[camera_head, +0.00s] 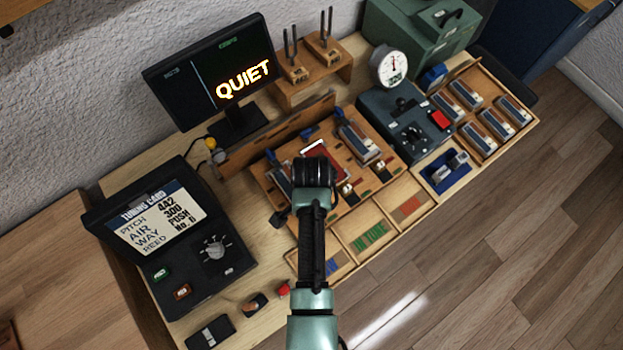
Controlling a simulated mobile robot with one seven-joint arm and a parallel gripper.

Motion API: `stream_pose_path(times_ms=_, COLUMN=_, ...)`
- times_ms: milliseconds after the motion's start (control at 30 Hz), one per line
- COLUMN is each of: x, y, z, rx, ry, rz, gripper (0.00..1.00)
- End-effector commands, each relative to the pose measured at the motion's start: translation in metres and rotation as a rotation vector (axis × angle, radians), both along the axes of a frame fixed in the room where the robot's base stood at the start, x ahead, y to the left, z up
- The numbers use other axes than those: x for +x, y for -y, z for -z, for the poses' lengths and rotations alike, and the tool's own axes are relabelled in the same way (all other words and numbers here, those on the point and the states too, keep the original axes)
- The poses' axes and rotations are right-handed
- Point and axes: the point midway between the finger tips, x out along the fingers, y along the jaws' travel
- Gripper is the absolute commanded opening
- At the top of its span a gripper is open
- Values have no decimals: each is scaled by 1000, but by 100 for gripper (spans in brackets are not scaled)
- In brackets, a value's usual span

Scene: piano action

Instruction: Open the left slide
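A wooden work board (262,180) lies on the bench and carries reed-block assemblies, a red-framed card (325,160) and blue parts. Two small black-and-white fittings, a left one (348,192) and a right one (381,172), sit near its front edge. I cannot tell whether either is the left slide or how far a slide is open. My arm reaches up from the bottom middle, over the left part of the board, and hides much of it. My gripper's fingers cannot be made out, so its opening and any contact are unclear.
A tuning-card console (170,235) stands left, with a monitor (215,75) reading QUIET behind. A gauge box (405,125) and a tray of blocks (520,117) are at the right. Shallow compartments (365,230) line the front edge. Open floor lies at lower right.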

Motion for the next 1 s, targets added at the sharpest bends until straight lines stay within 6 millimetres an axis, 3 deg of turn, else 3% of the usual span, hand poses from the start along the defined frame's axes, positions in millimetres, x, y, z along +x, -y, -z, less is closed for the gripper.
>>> stream_pose_path(times_ms=133, x=0, y=0, z=0, rx=0, ry=0, rz=0, gripper=46)
stream_pose_path(times_ms=400, x=0, y=0, z=0, rx=0, ry=0, rz=0, gripper=0)
stream_pose_path(times_ms=1000, x=0, y=0, z=-1, rx=0, ry=0, rz=0, gripper=0)
